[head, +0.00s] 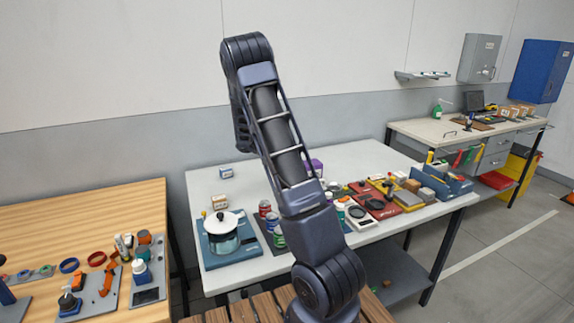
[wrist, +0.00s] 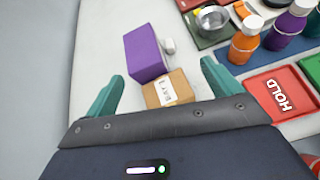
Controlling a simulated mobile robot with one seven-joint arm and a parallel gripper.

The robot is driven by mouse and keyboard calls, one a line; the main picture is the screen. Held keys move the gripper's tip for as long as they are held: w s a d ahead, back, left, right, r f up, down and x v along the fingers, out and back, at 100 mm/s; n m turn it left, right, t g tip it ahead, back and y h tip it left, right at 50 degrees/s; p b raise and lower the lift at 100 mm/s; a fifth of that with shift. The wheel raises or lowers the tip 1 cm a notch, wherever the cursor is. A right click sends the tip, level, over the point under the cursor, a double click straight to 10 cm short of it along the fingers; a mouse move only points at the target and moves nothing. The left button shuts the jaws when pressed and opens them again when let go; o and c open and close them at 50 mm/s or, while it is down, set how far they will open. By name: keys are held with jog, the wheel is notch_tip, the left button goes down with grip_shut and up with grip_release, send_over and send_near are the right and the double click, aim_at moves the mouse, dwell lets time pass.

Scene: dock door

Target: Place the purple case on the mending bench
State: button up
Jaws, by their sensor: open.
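The purple case (wrist: 146,54) is a box lying on a pale tabletop in the wrist view, just beyond my fingertips. In the head view a small part of the purple case (head: 315,166) shows beside my arm on the white middle table (head: 206,184). My gripper (wrist: 163,70) is open and empty, with its two green fingers spread. A cardboard box with a white label (wrist: 168,90) lies between and below the fingers, nearer than the case. In the head view my arm hides the gripper. No bench carries a readable name, so I cannot tell which is the mending bench.
A wooden table (head: 60,222) with tools stands left. A cream workbench (head: 430,130) with drawers stands back right.

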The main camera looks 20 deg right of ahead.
jog(key=s+a+r+m+t+y, duration=0.1)
jog(key=s+a+r+m+y, duration=0.3)
jog(key=s, duration=0.9)
jog(key=s+a+r+m+t+y, duration=0.2)
jog(key=s+a+r+m+y, duration=0.2)
jog(key=s+r, duration=0.5)
jog(key=s+a+r+m+t+y, duration=0.2)
jog(key=s+a+r+m, duration=0.4)
jog(key=s, duration=1.2)
jog(key=a+m+y, duration=0.1)
jog(key=a, duration=0.1)
jog(key=shift+s+a+r+y, duration=0.2)
jog(key=shift+s+a+y, duration=0.2)
jog(key=shift+o, duration=0.4)
jog(key=shift+s+a+m, duration=0.25)
jog(key=shift+s+m, duration=0.05)
jog(key=shift+s, duration=0.05)
